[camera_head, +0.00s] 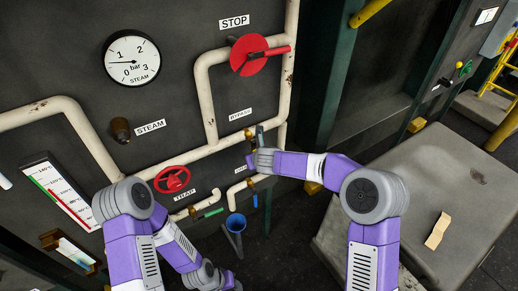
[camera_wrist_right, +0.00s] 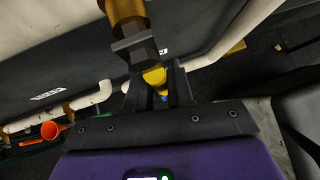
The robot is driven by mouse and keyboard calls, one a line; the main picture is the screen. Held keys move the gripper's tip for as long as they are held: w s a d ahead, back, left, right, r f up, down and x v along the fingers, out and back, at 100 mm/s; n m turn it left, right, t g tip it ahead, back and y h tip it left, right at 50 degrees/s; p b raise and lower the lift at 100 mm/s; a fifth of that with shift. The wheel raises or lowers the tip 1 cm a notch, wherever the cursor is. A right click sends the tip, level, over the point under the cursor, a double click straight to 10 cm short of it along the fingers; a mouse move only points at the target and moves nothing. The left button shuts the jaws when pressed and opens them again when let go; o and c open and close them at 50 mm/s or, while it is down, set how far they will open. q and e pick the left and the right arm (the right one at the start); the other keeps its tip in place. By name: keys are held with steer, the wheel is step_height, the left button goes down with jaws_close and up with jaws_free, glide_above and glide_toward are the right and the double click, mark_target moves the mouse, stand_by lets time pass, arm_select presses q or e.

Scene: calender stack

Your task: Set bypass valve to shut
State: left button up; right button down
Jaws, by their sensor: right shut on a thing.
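The bypass valve sits on the cream pipe just below the BYPASS label (camera_head: 240,115). In the head view, my right gripper (camera_head: 258,138) is at it and hides most of it. In the right wrist view, the valve shows as a brass body (camera_wrist_right: 124,12) with a dark grey block (camera_wrist_right: 136,46) and a yellow part (camera_wrist_right: 154,76). The two black fingers of my right gripper (camera_wrist_right: 157,88) stand on either side of the yellow part and are shut on it. The handle's exact angle is hard to tell. My left arm reaches down at lower left; its gripper is not visible.
A blue funnel (camera_head: 236,222) stands below. Cream pipes run close around the valve. A grey block (camera_head: 420,180) fills the right side.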

steer(key=shift+s+a+y+p, duration=0.15)
steer(key=shift+a+y+p, duration=0.15)
steer(key=shift+p, duration=0.15)
steer(key=c, duration=1.1)
jaws_free()
steer(key=shift+d, duration=0.1)
steer(key=v, duration=0.7)
steer(key=shift+r, duration=0.3)
steer(key=shift+s, duration=0.1)
